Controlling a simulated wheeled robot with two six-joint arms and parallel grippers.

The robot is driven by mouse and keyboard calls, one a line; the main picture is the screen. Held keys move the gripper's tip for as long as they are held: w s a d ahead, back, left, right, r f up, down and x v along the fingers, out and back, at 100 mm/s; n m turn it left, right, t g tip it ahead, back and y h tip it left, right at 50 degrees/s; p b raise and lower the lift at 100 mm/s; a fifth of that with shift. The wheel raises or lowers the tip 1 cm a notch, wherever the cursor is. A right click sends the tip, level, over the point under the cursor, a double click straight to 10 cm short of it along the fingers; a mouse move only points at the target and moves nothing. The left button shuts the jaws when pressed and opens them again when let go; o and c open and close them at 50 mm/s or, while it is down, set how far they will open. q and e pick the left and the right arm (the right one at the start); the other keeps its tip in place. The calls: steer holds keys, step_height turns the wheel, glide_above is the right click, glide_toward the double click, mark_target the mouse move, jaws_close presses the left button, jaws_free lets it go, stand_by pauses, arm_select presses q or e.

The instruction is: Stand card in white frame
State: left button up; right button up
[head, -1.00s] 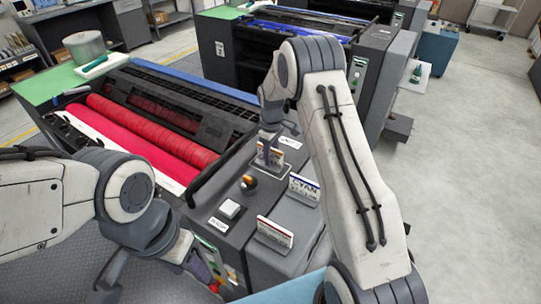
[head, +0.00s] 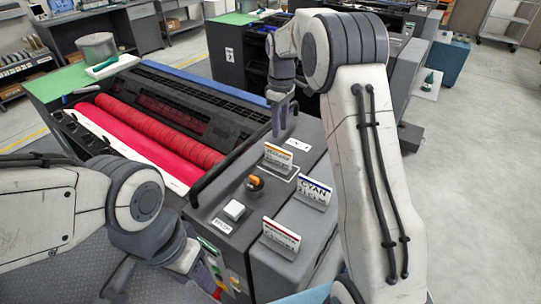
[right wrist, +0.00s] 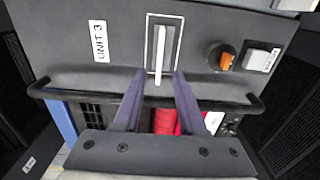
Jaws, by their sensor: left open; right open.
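The orange-striped card (head: 277,157) stands upright within the white frame (head: 288,177) on the dark machine end. In the right wrist view the card (right wrist: 160,50) shows nearly edge-on inside the white frame outline (right wrist: 149,42). My right gripper (head: 281,117) is open and empty, up and back from the card, apart from it. Its two fingers also show spread in the right wrist view (right wrist: 157,100). My left gripper (head: 208,279) is low at the machine's near side, open, partly hidden by its own arm.
A blue-striped CYAN card (head: 314,192) and a red-striped card (head: 281,236) stand on the lower grey top to the right. An orange knob (head: 255,182) and a white button (head: 234,210) sit near the frame. A dark rail (head: 215,170) runs beside the red rollers.

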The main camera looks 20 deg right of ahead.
steer(key=s+a+r, duration=0.4)
steer(key=s+a, duration=1.3)
steer(key=s, duration=0.1)
steer(key=s+a+f+y, duration=0.1)
steer(key=s+f, duration=0.2)
steer(key=s, duration=1.5)
steer(key=shift+s, duration=0.4)
